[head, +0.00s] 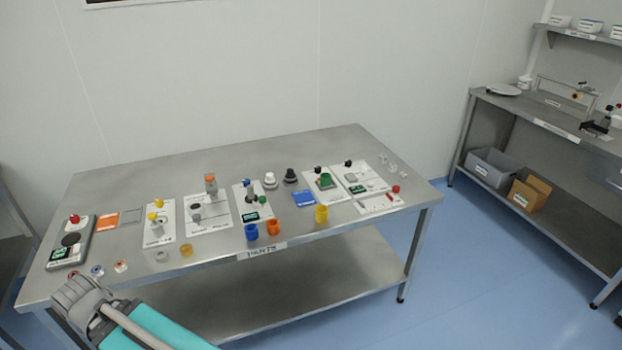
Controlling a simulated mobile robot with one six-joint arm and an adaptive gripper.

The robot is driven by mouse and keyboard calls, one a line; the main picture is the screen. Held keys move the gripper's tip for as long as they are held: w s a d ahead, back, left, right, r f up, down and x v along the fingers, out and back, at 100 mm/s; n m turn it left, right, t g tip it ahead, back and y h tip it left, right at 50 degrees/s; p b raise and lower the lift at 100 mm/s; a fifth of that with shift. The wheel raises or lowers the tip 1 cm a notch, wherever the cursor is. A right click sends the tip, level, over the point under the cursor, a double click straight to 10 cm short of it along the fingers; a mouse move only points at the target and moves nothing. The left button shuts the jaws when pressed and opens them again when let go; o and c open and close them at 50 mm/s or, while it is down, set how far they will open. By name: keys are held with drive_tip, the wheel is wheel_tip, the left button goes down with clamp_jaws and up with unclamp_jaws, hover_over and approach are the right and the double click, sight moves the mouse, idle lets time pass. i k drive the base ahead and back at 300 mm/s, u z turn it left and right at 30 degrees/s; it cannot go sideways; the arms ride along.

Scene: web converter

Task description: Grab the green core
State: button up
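A green core (326,180), a short cylinder, stands on a white panel toward the right part of the steel table (345,240). A blue core (251,232), an orange core (273,228) and a yellow core (321,214) stand near the table's front edge, to the left of and nearer than the green one. My gripper (78,292) is at the table's front left corner, far to the left of the green core. It is small and turned so that its fingers cannot be made out clearly.
Several white panels with fixtures and knobs line the table. A control box with a red button (73,241) sits at the left end. A shelf bench (545,122) with a grey bin (493,166) and a cardboard box (529,193) stands at the right. Blue floor between is clear.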

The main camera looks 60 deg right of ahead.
sight(326, 180)
drive_tip(key=u, duration=0.1)
drive_tip(key=i, duration=0.55)
drive_tip(key=z, duration=1.8)
drive_tip(key=i, duration=0.5)
drive_tip(key=u, duration=0.05)
